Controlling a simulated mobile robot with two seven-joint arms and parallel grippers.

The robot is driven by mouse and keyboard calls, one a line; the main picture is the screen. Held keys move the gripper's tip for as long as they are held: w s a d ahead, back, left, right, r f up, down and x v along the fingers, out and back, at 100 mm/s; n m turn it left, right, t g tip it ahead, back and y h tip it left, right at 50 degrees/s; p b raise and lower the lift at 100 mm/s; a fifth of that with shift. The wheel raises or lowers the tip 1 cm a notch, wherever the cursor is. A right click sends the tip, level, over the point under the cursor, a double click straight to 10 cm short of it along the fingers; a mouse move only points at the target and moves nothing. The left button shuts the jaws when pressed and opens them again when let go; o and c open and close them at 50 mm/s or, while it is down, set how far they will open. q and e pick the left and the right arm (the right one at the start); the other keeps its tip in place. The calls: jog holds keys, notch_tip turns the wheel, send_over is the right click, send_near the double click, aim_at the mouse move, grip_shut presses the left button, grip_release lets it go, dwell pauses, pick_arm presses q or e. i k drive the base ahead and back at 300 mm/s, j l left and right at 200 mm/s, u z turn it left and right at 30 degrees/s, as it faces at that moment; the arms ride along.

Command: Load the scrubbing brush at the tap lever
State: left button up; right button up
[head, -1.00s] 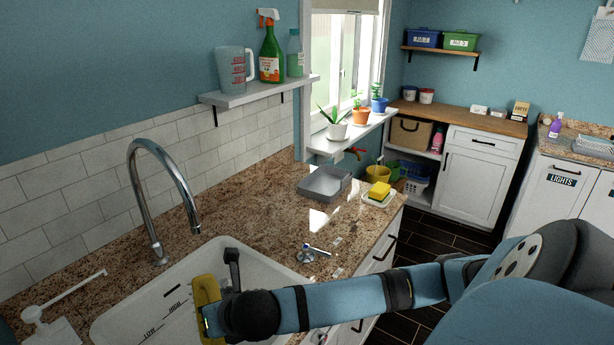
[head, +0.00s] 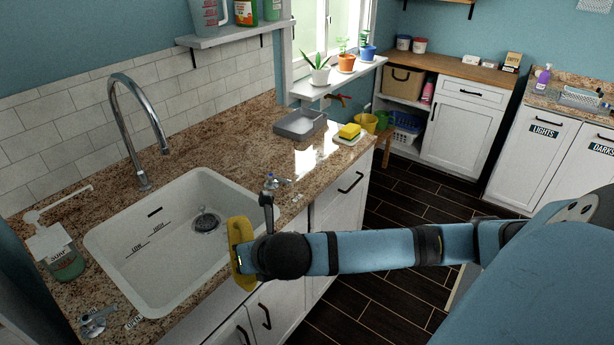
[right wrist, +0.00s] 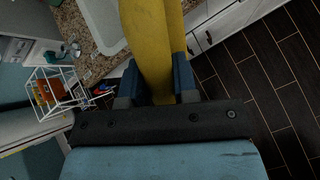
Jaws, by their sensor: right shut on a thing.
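My right gripper (head: 254,256) is shut on a long yellow thing (head: 238,240), which I take to be the scrubbing brush. In the right wrist view the yellow thing (right wrist: 153,40) runs out between the fingers (right wrist: 157,92); its far end is out of view. In the head view it appears in front of the sink's right front edge; I cannot tell its height. A silver tap lever with a blue mark (head: 271,182) is on the counter right of the sink. Another lever (head: 96,320) is at the front left, beside an "OPEN" label. My left gripper is not in view.
The white sink (head: 125,280) looks empty, with its drain showing. A tall curved tap (head: 124,84) stands behind it. A soap dispenser (head: 62,258) is left. A grey tray (head: 299,124) and a yellow sponge (head: 349,131) on a dish are at the far right counter end.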

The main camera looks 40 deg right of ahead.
aim_at(271, 178)
jog(key=z, duration=1.4)
